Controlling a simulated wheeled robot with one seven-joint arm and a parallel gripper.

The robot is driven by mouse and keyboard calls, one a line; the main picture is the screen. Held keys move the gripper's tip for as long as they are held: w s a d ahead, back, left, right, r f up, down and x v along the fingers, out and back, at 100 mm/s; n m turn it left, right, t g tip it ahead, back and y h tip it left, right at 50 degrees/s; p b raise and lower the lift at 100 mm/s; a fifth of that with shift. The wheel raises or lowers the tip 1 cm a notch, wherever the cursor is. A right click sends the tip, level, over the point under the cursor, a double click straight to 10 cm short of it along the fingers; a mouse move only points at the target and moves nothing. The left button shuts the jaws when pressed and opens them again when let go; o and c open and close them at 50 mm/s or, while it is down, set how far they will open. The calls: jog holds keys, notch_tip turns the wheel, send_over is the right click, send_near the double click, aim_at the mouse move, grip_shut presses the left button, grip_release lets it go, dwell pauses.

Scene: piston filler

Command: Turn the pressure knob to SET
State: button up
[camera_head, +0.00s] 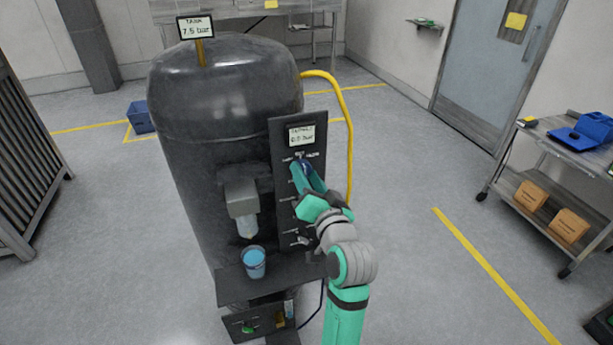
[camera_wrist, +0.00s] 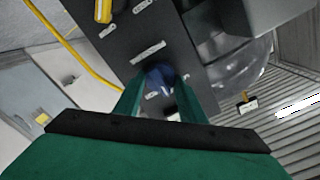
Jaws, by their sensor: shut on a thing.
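The pressure knob is a blue knob (camera_wrist: 160,75) high on the dark control panel (camera_head: 284,136). In the head view my fingers mostly cover it. My gripper (camera_head: 304,170) has its two green fingers on either side of the knob and is shut on it. In the wrist view the fingertips (camera_wrist: 158,88) meet the knob's sides. Small white labels sit around the knob; one above it in the head view appears to read SET. The knob's pointer is hidden, so its setting cannot be told. A display (camera_head: 301,134) above reads about 6.0 bar.
The dark tank (camera_head: 225,95) stands behind the panel, with a sign (camera_head: 195,27) reading 7.5 bar. A yellow hose (camera_head: 347,120) arcs down right of the panel. A nozzle (camera_head: 241,195) hangs above a blue-filled cup (camera_head: 254,263) on a shelf. More controls lie below the knob.

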jog(key=o, duration=1)
jog(key=shift+o, duration=0.2)
jog(key=v, duration=1)
jog(key=shift+s+d, duration=0.15)
jog(key=shift+s, duration=0.25)
jog(key=s+f+h, duration=0.2)
jog(key=s+f, duration=0.3)
jog(key=f, duration=0.3)
jog(key=s+f+m+g+h, duration=0.15)
jog(key=s+f, duration=0.25)
jog(key=f, duration=0.4)
jog(key=s+f+t+h, duration=0.1)
jog(key=s+f+h, duration=0.1)
jog(key=s+f, duration=0.4)
jog(key=s+a+f+n, duration=0.1)
jog(key=s+f+n, duration=0.1)
jog(key=s, duration=0.9)
jog(key=s+a+f+n+g, duration=0.1)
jog(key=s+a+f+n, duration=0.1)
jog(key=s, duration=0.9)
jog(key=shift+s+a+f+n, duration=0.25)
jog(key=shift+a+f+n, duration=0.05)
jog(key=shift+f+n, duration=0.55)
